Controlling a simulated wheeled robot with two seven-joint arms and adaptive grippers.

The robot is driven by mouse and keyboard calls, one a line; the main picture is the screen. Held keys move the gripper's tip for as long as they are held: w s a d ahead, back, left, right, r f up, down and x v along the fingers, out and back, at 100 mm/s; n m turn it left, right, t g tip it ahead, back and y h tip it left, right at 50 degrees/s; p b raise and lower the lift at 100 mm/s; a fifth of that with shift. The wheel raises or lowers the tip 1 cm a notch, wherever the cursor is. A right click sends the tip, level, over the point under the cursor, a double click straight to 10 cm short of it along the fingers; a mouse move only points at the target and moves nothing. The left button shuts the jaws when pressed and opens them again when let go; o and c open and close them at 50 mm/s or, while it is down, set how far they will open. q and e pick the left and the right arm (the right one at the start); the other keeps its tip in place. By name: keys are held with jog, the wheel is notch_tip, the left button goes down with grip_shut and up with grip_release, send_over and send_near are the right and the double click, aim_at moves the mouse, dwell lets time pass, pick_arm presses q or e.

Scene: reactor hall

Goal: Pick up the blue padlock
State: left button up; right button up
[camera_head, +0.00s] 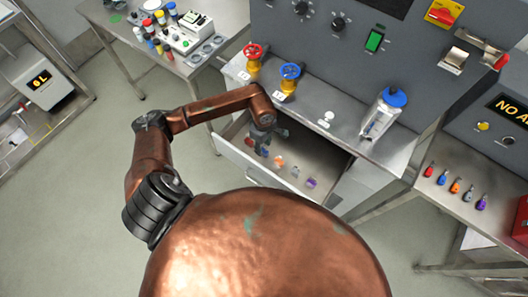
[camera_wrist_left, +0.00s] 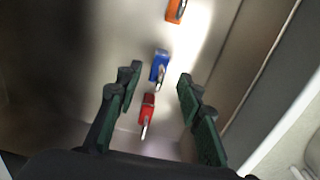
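The blue padlock (camera_wrist_left: 159,66) lies in the open drawer (camera_head: 250,168), in the middle of the left wrist view with its shackle toward the bottom of the picture. My left gripper (camera_wrist_left: 158,82) is open and empty, its green-padded fingers on either side of the view and the blue padlock showing in the gap between the tips. I cannot tell the remaining height. A red padlock (camera_wrist_left: 148,105) lies nearer the palm, also between the fingers in the picture. In the head view my left gripper (camera_head: 262,141) reaches down into the drawer and hides these padlocks. My right gripper is out of view.
An orange padlock (camera_wrist_left: 176,9) lies beyond the blue one; a purple one (camera_head: 311,183) is farther right in the drawer. The drawer wall (camera_wrist_left: 232,60) runs close on the right in the wrist view. Above stand a red valve (camera_head: 253,52), a blue valve (camera_head: 290,72) and a blue-lidded container (camera_head: 383,115).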

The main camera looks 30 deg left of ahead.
aim_at(264, 150)
pick_arm(q)
jog(key=shift+w+d+f, duration=0.1)
jog(key=shift+f, duration=2.25)
jog(key=shift+c, duration=0.5)
grip_shut()
